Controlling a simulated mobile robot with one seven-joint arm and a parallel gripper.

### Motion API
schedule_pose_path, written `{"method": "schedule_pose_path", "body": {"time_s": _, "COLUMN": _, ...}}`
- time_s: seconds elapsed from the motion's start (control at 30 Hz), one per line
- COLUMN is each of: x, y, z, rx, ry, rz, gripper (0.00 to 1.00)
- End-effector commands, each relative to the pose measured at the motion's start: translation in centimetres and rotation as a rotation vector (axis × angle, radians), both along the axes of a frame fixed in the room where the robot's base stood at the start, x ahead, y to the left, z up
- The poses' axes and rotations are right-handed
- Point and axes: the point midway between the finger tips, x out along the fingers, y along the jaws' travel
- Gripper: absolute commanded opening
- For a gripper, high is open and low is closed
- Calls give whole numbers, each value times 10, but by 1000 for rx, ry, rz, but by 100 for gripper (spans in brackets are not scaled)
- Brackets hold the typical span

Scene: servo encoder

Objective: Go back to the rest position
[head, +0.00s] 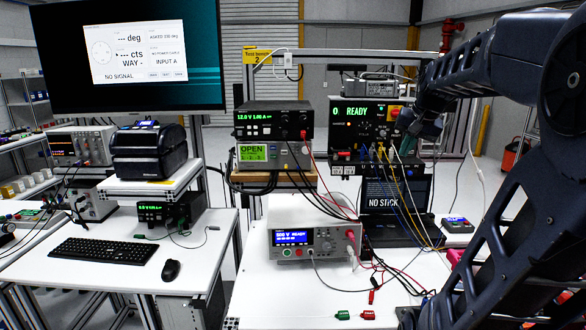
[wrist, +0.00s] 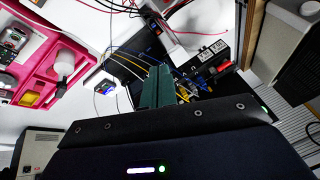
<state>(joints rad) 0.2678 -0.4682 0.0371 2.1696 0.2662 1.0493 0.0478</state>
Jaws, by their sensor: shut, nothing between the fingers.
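My arm reaches in from the right in the head view, bent at the elbow. My gripper (head: 411,146) is in front of the right edge of the black instrument reading READY (head: 357,112). Its tip is small and partly hidden by my own wrist there. In the wrist view my gripper (wrist: 158,86) shows as two dark green fingers lying together, with nothing seen between them. Blue and yellow leads (wrist: 128,66) pass behind the fingers. I cannot tell whether the fingers touch them.
A laptop reading NO STICK (head: 381,194) sits below the instrument. A bench meter (head: 312,236) stands on the white table, with loose cables to its right. A pink tray (wrist: 40,50) lies at the left in the wrist view. A large monitor (head: 130,50) hangs at upper left.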

Motion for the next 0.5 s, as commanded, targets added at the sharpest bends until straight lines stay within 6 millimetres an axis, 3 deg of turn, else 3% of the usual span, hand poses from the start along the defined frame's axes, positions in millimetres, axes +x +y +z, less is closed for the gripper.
{"method": "schedule_pose_path", "body": {"time_s": 0.1, "x": -40, "y": 19, "z": -30, "rx": -71, "ry": 9, "rz": 81, "gripper": 0}}
{"method": "schedule_pose_path", "body": {"time_s": 0.3, "x": -98, "y": 33, "z": -82, "rx": -184, "ry": 17, "rz": 211, "gripper": 0}}
{"method": "schedule_pose_path", "body": {"time_s": 0.5, "x": -131, "y": 37, "z": -115, "rx": -252, "ry": 16, "rz": 293, "gripper": 0}}
